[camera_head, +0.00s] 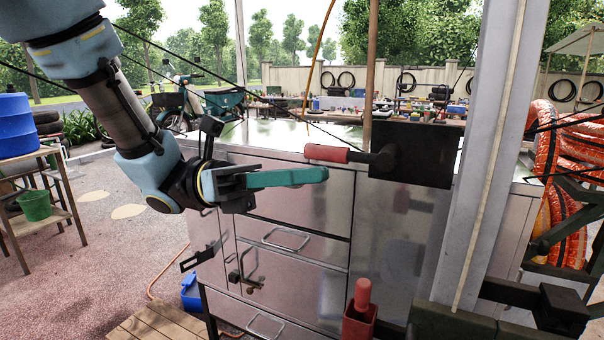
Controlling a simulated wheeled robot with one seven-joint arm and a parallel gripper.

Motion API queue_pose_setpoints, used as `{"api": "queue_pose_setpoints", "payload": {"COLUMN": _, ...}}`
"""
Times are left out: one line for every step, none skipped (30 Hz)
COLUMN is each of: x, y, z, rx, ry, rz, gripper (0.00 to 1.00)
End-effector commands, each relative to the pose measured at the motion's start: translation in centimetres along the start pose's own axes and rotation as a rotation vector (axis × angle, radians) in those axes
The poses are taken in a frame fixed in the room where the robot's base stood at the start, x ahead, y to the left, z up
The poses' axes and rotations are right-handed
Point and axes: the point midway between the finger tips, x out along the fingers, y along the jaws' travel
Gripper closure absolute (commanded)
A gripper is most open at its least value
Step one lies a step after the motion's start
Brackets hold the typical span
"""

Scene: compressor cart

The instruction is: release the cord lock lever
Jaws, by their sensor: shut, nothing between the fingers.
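A lever with a red grip (327,153) sticks out to the left from a dark plate (412,154) beside the grey post; it looks like the cord lock lever. It lies about level. My gripper (322,174) comes in from the left, its teal fingers shut together and empty, pointing right. The fingertips show just below the red grip in the picture; I cannot tell the gap in depth or whether they touch. Thin black cords (210,72) run diagonally from the upper left towards the plate.
A metal cabinet (300,210) with drawer handles stands behind my gripper. A grey post (490,150) rises right of the plate. A second red handle (362,293) stands upright in a red holder (358,322) below.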

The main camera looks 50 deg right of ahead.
Motion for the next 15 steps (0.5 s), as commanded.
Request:
{"api": "queue_pose_setpoints", "payload": {"x": 0.04, "y": -0.06, "z": 0.44, "rx": 0.003, "ry": 0.017, "rz": 0.004, "gripper": 1.00}}
{"api": "queue_pose_setpoints", "payload": {"x": 0.05, "y": -0.10, "z": 0.58, "rx": 0.004, "ry": 0.031, "rz": 0.006, "gripper": 1.00}}
{"api": "queue_pose_setpoints", "payload": {"x": 0.05, "y": -0.14, "z": 0.72, "rx": 0.006, "ry": 0.051, "rz": 0.010, "gripper": 1.00}}
{"api": "queue_pose_setpoints", "payload": {"x": 0.04, "y": -0.12, "z": 0.74, "rx": 0.006, "ry": 0.064, "rz": 0.013, "gripper": 1.00}}
{"api": "queue_pose_setpoints", "payload": {"x": 0.03, "y": -0.12, "z": 0.73, "rx": 0.006, "ry": 0.073, "rz": 0.015, "gripper": 1.00}}
{"api": "queue_pose_setpoints", "payload": {"x": 0.01, "y": -0.12, "z": 0.67, "rx": 0.006, "ry": 0.081, "rz": 0.016, "gripper": 1.00}}
{"api": "queue_pose_setpoints", "payload": {"x": 0.01, "y": -0.13, "z": 0.69, "rx": 0.006, "ry": 0.088, "rz": 0.017, "gripper": 1.00}}
{"api": "queue_pose_setpoints", "payload": {"x": 0.01, "y": -0.14, "z": 0.72, "rx": 0.006, "ry": 0.096, "rz": 0.018, "gripper": 1.00}}
{"api": "queue_pose_setpoints", "payload": {"x": 0.01, "y": -0.15, "z": 0.76, "rx": 0.006, "ry": 0.106, "rz": 0.020, "gripper": 1.00}}
{"api": "queue_pose_setpoints", "payload": {"x": 0.01, "y": -0.16, "z": 0.81, "rx": 0.007, "ry": 0.114, "rz": 0.022, "gripper": 1.00}}
{"api": "queue_pose_setpoints", "payload": {"x": 0.01, "y": -0.17, "z": 0.86, "rx": 0.007, "ry": 0.122, "rz": 0.023, "gripper": 1.00}}
{"api": "queue_pose_setpoints", "payload": {"x": 0.02, "y": -0.18, "z": 0.93, "rx": 0.008, "ry": 0.132, "rz": 0.025, "gripper": 1.00}}
{"api": "queue_pose_setpoints", "payload": {"x": 0.02, "y": -0.19, "z": 0.98, "rx": 0.008, "ry": 0.141, "rz": 0.027, "gripper": 1.00}}
{"api": "queue_pose_setpoints", "payload": {"x": 0.01, "y": -0.19, "z": 1.02, "rx": 0.009, "ry": 0.150, "rz": 0.029, "gripper": 1.00}}
{"api": "queue_pose_setpoints", "payload": {"x": 0.02, "y": -0.21, "z": 1.07, "rx": 0.009, "ry": 0.163, "rz": 0.031, "gripper": 1.00}}
